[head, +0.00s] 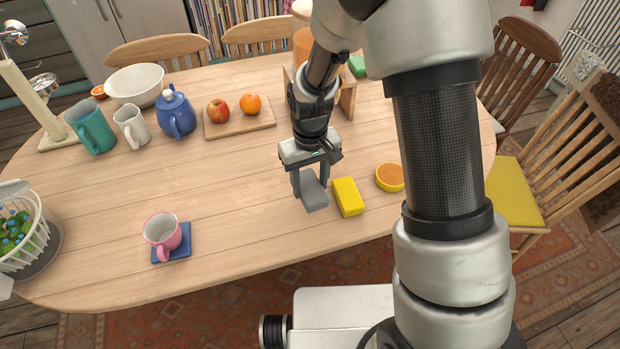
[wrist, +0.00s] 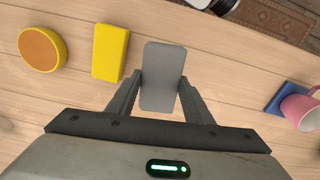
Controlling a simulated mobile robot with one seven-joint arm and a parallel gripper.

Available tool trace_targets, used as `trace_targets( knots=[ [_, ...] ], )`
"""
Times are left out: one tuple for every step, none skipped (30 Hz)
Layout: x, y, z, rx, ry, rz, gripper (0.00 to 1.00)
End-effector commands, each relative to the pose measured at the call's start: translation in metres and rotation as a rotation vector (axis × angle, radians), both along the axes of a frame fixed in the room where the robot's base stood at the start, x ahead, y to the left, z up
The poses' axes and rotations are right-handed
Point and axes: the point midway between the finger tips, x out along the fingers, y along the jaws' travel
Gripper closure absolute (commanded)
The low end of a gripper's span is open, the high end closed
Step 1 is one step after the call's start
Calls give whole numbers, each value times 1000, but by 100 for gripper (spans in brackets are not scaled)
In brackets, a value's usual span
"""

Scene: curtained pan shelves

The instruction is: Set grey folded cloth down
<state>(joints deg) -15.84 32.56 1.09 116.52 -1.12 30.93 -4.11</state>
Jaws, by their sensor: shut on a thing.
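The grey folded cloth (head: 314,194) is between the fingers of my gripper (head: 311,186), over the wooden table (head: 230,210) near its front edge. In the wrist view the cloth (wrist: 162,76) is a grey rounded slab, with a finger of my gripper (wrist: 160,92) against each side. My gripper is shut on it. I cannot tell whether the cloth touches the tabletop or hangs just above it.
A yellow block (head: 347,197) lies close to the right of the cloth, with a round orange-topped yellow thing (head: 390,177) beyond it. A pink mug (head: 162,232) on a blue coaster (head: 183,250) stands to the left. The table between mug and cloth is clear.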

Motion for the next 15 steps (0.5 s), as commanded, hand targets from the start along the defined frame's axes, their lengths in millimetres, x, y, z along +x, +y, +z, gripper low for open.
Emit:
trace_targets(
  knots=[
    [0,0,0,0,0,0,75],
    [0,0,0,0,-1,0,75],
    [0,0,0,0,-1,0,75],
    [0,0,0,0,-1,0,75],
    [0,0,0,0,-1,0,75],
    [0,0,0,0,-1,0,75],
    [0,0,0,0,-1,0,75],
    [0,0,0,0,-1,0,75],
    [0,0,0,0,-1,0,75],
    [0,0,0,0,-1,0,75],
    [0,0,0,0,-1,0,75],
    [0,0,-1,0,-1,0,75],
    [0,0,-1,0,0,1,75],
    [0,0,-3,0,0,1,75],
    [0,0,-5,0,0,1,75]
  ],
)
